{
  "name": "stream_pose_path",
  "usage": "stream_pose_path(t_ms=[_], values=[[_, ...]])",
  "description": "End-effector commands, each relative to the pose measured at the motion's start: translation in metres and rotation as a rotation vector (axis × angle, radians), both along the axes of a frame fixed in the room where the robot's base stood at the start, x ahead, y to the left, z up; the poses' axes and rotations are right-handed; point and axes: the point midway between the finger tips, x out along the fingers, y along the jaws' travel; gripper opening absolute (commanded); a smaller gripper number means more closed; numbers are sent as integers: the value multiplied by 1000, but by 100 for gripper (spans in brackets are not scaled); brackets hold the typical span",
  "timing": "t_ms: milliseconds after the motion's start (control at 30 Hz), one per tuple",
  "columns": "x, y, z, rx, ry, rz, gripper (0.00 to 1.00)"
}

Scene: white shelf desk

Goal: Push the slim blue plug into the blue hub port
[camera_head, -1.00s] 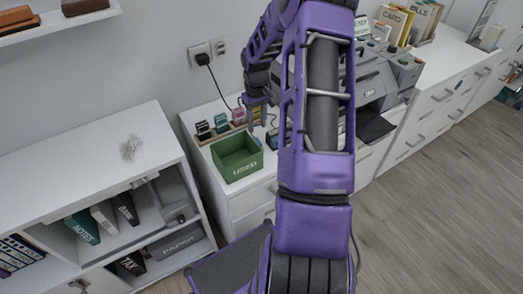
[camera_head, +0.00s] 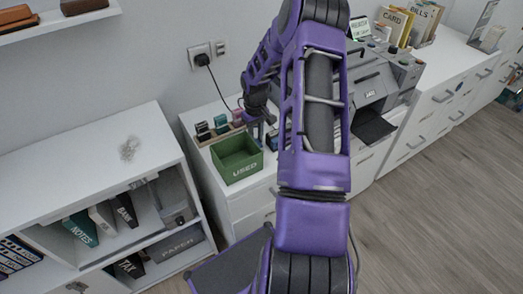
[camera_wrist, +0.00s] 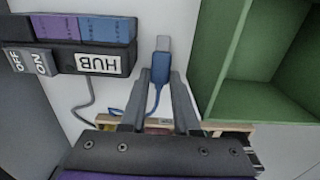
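The slim blue plug (camera_wrist: 160,70) is between the fingertips of my gripper (camera_wrist: 160,82) in the wrist view, its metal end toward the top of the picture. The fingers appear closed on its sides, and its thin blue cable loops back between them. The hub (camera_wrist: 98,62) is a dark block to the left, apart from the plug, with a HUB label and an OFF/ON switch. Blue (camera_wrist: 105,28) and purple (camera_wrist: 55,27) port blocks line its top edge. In the head view my gripper (camera_head: 262,128) is over the white desk; the plug is too small to make out there.
The green USED bin (camera_head: 237,165) stands close to my gripper, at the right in the wrist view (camera_wrist: 215,60). A wooden rack with coloured blocks (camera_head: 220,126) is behind the bin. A grey machine (camera_head: 375,80) stands to the right. A grey cable runs from the hub.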

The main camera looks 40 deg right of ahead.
Motion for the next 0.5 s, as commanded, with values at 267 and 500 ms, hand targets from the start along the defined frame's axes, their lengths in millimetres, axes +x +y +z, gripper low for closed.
stream_pose_path(t_ms=[267, 500], values=[[0, 0, 0, 0, 0, 0, 0], [0, 0, 2, 0, 0, 0, 0]])
